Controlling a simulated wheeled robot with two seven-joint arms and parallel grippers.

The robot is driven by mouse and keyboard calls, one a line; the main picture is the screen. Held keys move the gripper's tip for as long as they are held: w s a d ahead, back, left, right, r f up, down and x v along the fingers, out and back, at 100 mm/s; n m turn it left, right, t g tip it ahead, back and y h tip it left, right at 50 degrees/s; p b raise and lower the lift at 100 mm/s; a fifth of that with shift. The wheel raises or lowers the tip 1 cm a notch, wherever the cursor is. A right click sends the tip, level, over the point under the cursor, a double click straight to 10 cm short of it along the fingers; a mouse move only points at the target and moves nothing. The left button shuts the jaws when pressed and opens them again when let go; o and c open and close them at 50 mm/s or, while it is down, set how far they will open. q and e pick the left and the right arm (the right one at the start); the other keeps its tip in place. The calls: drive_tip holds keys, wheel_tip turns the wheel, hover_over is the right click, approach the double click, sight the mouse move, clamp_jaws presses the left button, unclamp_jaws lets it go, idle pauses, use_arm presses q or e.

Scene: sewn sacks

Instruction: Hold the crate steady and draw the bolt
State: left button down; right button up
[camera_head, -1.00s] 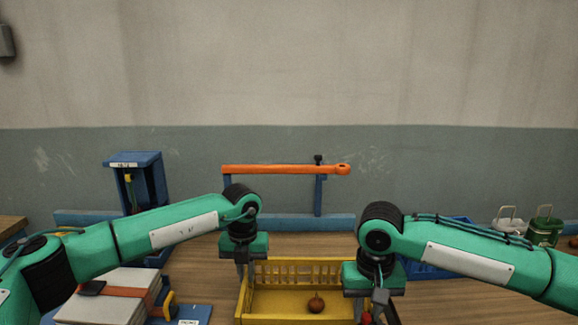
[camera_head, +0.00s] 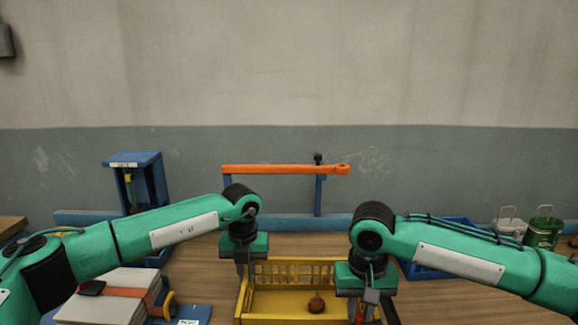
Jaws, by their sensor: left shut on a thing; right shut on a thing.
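The yellow crate (camera_head: 290,300) stands on the table at the front middle, with slatted walls and a round brown thing (camera_head: 316,303) inside. My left gripper (camera_head: 243,272) is shut on the crate's left wall near its far corner. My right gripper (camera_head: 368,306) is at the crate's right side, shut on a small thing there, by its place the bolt. The bolt is mostly hidden behind my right gripper; a bit of red (camera_head: 359,317) shows beside the fingers.
An orange bar (camera_head: 285,170) on blue posts stands behind the crate. A blue holder (camera_head: 137,180) stands back left. Grey-white stacked goods with an orange strap (camera_head: 110,295) lie front left. A green canister (camera_head: 543,228) and a blue tray (camera_head: 430,270) are at right.

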drive_tip(key=shift+a, duration=0.95)
idle(0.4)
drive_tip(key=o, duration=0.9)
drive_tip(key=shift+c, duration=0.2)
wheel_tip(320, 180, up, 8)
idle(0.3)
